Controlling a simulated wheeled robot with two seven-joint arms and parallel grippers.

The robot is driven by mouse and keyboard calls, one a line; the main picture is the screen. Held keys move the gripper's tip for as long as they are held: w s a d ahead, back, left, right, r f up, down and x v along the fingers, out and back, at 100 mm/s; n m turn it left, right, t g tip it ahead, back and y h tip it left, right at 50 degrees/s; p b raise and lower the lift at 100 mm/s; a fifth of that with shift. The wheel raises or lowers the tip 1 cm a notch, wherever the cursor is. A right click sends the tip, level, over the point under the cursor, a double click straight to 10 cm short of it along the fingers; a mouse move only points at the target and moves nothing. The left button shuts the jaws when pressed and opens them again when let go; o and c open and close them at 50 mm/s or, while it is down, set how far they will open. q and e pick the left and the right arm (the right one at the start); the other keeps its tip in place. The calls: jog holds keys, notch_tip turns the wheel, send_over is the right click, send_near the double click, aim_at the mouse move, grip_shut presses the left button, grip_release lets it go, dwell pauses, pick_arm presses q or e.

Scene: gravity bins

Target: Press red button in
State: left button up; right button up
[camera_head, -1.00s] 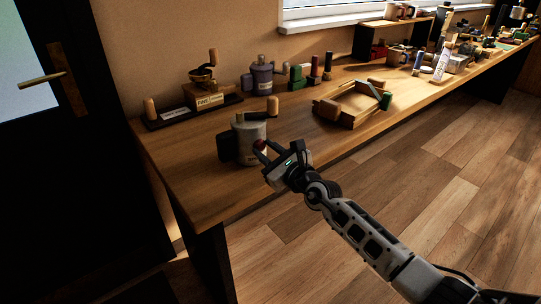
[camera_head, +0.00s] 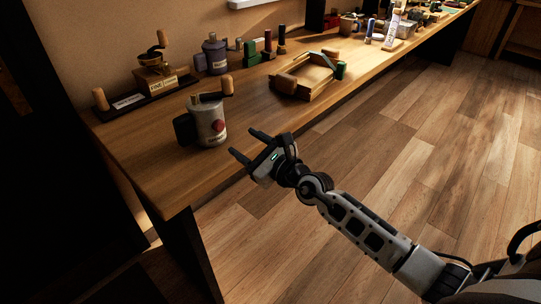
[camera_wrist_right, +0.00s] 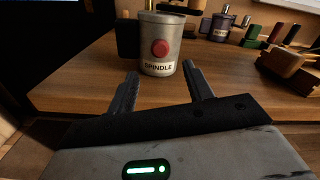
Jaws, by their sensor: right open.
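The red button (camera_head: 218,126) is a round red disc on the side of a grey metal canister (camera_head: 207,112). In the right wrist view the red button (camera_wrist_right: 160,49) sits above a label reading "SPINDLE" on the canister (camera_wrist_right: 176,33). The canister stands upright near the front edge of the bench, with a dark block at its left. My right gripper (camera_head: 246,145) is open and empty, to the right of the canister and apart from it. In the right wrist view its fingers (camera_wrist_right: 161,83) point toward the canister, below the button. My left gripper is not in view.
The wooden bench (camera_head: 160,180) runs away to the upper right. A wooden tray (camera_head: 306,78), a purple canister (camera_head: 215,56) and a dark rack (camera_head: 130,101) stand behind. Open floor (camera_head: 330,160) lies right of the bench.

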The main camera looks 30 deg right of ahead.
jog(key=v, duration=0.8)
jog(key=shift+b, duration=0.3)
jog(key=s+a+f+n+g+h, duration=0.1)
jog(key=s+a+f+n+g, duration=0.2)
jog(key=s+f+n, duration=0.6)
jog(key=s+a+f+n+g+h, duration=0.1)
jog(key=s+a+f+n+g, duration=0.2)
jog(key=n, duration=1.9)
jog(key=s+a+f, duration=0.3)
jog(key=s+f, duration=0.2)
jog(key=s, duration=0.1)
jog(key=shift+s+f+g+h, duration=0.15)
jog(key=shift+f+g+h, duration=0.2)
jog(key=shift+g+h, duration=0.05)
